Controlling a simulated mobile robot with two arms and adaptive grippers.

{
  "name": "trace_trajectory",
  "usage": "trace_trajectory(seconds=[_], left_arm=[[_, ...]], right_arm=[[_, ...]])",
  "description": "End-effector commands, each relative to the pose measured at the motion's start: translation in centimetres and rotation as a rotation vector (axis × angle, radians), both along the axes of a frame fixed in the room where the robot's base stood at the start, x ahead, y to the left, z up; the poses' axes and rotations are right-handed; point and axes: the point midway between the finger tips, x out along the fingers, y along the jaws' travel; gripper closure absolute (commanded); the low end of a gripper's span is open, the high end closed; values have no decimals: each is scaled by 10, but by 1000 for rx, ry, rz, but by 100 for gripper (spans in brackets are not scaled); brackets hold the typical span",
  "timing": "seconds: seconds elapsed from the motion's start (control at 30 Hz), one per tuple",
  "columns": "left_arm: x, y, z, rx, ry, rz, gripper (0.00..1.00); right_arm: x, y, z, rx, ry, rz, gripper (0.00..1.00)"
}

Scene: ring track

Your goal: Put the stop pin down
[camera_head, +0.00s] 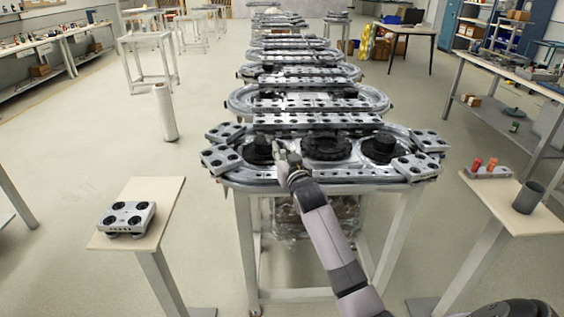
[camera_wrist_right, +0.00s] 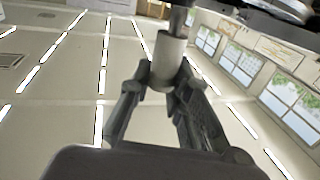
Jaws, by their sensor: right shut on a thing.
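My right gripper (camera_head: 283,152) reaches over the near left part of the ring track (camera_head: 330,176). In the right wrist view the fingers of the right gripper (camera_wrist_right: 162,85) are shut on a pale grey cylinder, the stop pin (camera_wrist_right: 168,52), with a darker, narrower part at its upper end. In the head view the pin is too small and too covered by the fingers to tell apart. I cannot tell whether it touches the track. My left gripper is not in view.
A left stand (camera_head: 168,188) bears a grey block with black discs (camera_head: 127,217). A right stand (camera_head: 545,222) bears a dark cup (camera_head: 528,197) and a grey holder with red pegs (camera_head: 488,172). A white post (camera_head: 165,112) stands on the floor. Dark round parts (camera_head: 325,147) sit on the track.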

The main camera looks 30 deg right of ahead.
Motion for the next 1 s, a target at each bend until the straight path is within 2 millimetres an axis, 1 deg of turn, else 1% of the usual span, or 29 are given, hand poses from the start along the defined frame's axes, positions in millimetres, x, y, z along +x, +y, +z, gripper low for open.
trace_trajectory(seconds=[0.03,0.1,0.2,0.53,0.7,0.73,1.0], left_arm=[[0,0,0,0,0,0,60],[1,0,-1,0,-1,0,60],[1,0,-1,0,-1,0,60],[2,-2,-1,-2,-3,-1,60],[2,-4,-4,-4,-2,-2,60],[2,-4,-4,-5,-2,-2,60],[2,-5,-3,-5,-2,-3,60]], right_arm=[[0,1,-11,3,5,0,100],[0,0,-22,2,6,-1,100],[0,0,-33,1,4,0,100],[0,1,-36,1,2,0,100],[0,0,-42,1,5,0,100],[0,0,-42,1,5,0,81],[0,0,-41,1,3,0,63]])
